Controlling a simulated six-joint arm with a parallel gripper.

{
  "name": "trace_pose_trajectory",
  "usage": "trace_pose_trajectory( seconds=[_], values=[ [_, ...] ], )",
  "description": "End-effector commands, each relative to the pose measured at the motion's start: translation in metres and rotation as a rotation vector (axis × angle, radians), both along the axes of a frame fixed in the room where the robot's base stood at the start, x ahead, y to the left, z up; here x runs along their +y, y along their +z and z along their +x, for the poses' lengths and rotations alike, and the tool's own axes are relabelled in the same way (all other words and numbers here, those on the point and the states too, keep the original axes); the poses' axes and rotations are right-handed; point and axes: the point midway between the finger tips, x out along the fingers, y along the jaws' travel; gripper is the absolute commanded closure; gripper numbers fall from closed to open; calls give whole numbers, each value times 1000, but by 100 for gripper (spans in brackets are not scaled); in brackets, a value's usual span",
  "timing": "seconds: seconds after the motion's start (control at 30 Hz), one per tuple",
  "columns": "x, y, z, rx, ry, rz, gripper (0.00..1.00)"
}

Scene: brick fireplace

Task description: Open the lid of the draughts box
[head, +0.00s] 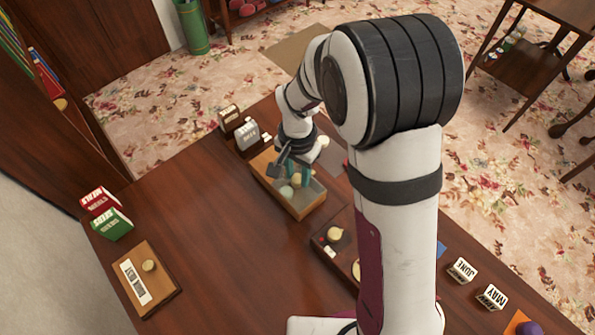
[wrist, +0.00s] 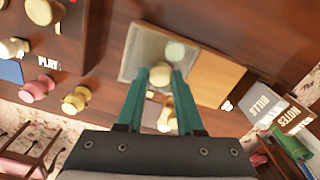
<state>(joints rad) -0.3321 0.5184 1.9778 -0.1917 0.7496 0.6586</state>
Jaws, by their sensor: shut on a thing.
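The draughts box (head: 270,181) is a light wooden box near the far edge of the dark table. Part of its top is a greyish, glass-like panel (head: 311,197), and round pale pieces show there. In the wrist view, the panel (wrist: 134,58) is at the left and light wood (wrist: 215,80) at the right. My gripper (head: 298,180) points down over the box. Its teal fingers (wrist: 160,77) are shut on a small pale knob (wrist: 160,79) at the box. The fingers partly hide the knob, and how far the lid is open is unclear.
Lettered blocks (head: 246,135) stand just beyond the box. A dark board with knobs (head: 338,238) lies nearer, partly behind my arm. Red (head: 98,200) and green (head: 112,224) boxes and a wooden plaque (head: 165,279) are at left. The table's left middle is clear.

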Motion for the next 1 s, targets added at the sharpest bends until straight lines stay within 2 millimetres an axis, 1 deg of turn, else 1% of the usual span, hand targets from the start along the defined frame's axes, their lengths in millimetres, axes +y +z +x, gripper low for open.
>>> trace_pose_trajectory(
  seconds=[0.47, 0.57, 0.7, 0.8, 0.9, 1.0],
  values=[
    [2, 1, 2, 0, -1, 1, 100],
    [13, 0, 13, -2, 0, 1, 100],
    [34, 0, 34, -2, 1, 0, 100],
    [44, 0, 45, -1, 0, 0, 100],
    [49, 0, 49, -1, -1, 0, 100],
    [50, 0, 50, -2, -1, -1, 100]
  ],
)
